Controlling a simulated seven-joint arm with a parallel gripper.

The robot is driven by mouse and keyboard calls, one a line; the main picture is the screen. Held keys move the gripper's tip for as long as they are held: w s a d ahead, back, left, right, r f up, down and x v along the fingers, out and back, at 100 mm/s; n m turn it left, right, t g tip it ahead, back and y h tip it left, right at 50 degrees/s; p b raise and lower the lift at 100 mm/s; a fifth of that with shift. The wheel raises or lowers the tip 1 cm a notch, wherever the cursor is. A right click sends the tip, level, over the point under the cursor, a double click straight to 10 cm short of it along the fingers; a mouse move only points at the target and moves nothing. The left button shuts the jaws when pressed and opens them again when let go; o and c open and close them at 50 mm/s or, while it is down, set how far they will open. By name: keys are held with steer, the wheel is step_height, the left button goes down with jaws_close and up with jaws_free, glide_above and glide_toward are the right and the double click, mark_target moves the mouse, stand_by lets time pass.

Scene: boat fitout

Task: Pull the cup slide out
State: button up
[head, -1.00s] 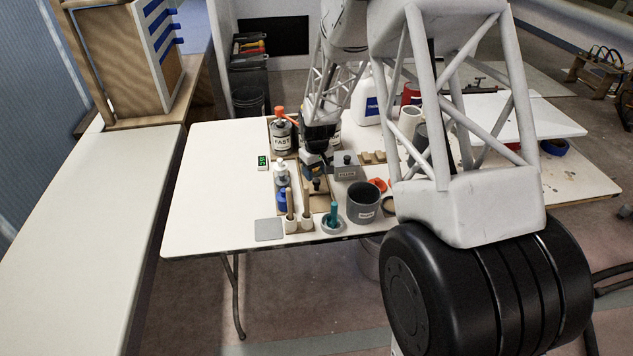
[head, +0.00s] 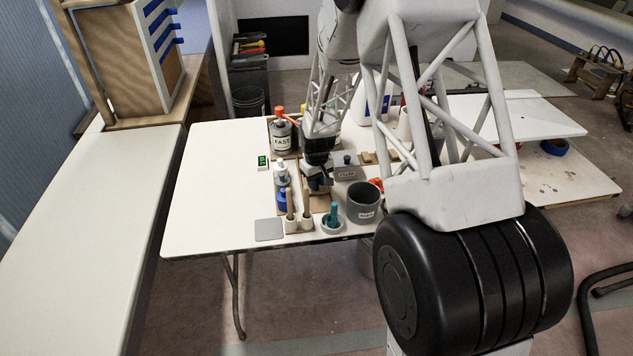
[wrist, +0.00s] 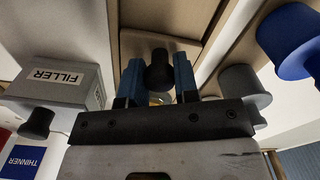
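The wooden cup slide, a tan strip, shows in the head view (head: 320,203) between the bottles and the grey filler box. In the wrist view a black knob (wrist: 160,72) stands on a wooden piece that I take to be this slide. My gripper (head: 318,184) is low over it. In the wrist view its two blue fingers (wrist: 159,76) are apart, one on each side of the knob. They look very close to it; firm contact cannot be made out. The gripper hides the knob in the head view.
The filler box (head: 347,168) stands close to the right of my gripper. A dark grey pot (head: 364,203) is in front of it. A blue-based bottle (head: 283,199) and the FAST can (head: 283,137) stand to the left. Wooden-handled tools stand at the front. The white table's left part is clear.

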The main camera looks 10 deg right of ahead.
jaws_close()
steer(key=shift+s, duration=2.05)
steer(key=o, duration=0.5)
jaws_free()
steer(key=shift+r, duration=3.9)
